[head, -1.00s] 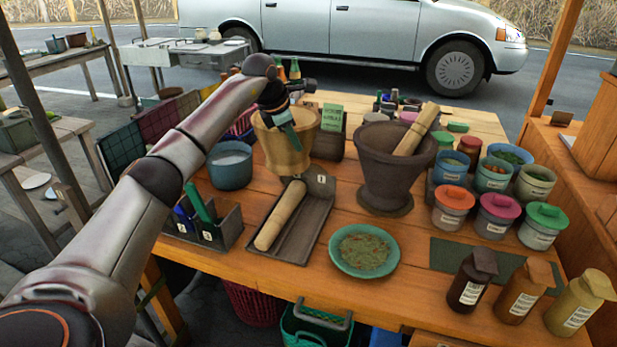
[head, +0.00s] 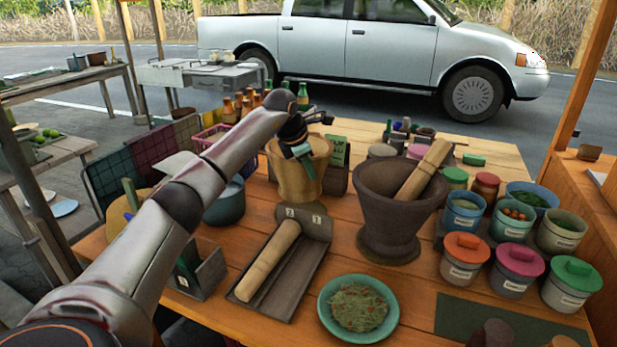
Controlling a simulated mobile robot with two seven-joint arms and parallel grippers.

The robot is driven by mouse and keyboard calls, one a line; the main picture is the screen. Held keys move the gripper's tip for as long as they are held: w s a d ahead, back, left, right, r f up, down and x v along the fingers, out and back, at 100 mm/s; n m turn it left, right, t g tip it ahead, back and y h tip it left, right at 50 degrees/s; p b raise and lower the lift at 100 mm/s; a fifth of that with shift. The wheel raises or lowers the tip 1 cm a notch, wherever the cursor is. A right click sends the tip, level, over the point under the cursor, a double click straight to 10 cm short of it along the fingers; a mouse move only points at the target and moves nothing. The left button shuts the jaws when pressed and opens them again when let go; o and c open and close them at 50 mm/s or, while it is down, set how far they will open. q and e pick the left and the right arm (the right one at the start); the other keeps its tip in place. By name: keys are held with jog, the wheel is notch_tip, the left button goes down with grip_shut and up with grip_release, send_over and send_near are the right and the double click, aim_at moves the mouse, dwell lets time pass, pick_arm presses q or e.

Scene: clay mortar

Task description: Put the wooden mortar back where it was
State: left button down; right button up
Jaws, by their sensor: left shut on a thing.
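The wooden mortar (head: 290,178), light tan and cup-shaped, is upright near the middle of the table, behind the tray with the wooden pestle. Its base appears to be at the tabletop; I cannot tell whether it touches. My left gripper (head: 304,152) is at its rim, shut on it, with a finger down over the near outer side. The far finger is hidden. The dark clay mortar (head: 390,213) stands upright to its right, apart from it, with a pestle (head: 424,170) leaning inside. My right gripper is not in view.
A grey tray (head: 305,268) holds a wooden pestle (head: 268,260). A teal dish of herbs (head: 325,310) is in front. A blue pot (head: 225,207) stands left of the wooden mortar, a green card (head: 338,150) behind it. Several lidded jars (head: 466,255) crowd the right.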

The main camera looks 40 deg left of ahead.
pick_arm(q)
notch_tip(320, 180, down, 6)
jog(key=shift+f, duration=0.2)
jog(key=c, duration=1.4)
grip_release()
jog(key=shift+f, duration=0.25)
jog(key=o, duration=0.4)
jog(key=shift+r, duration=0.1)
jog(key=shift+o, duration=0.2)
jog(key=v, duration=1.2)
jog(key=shift+d, duration=0.1)
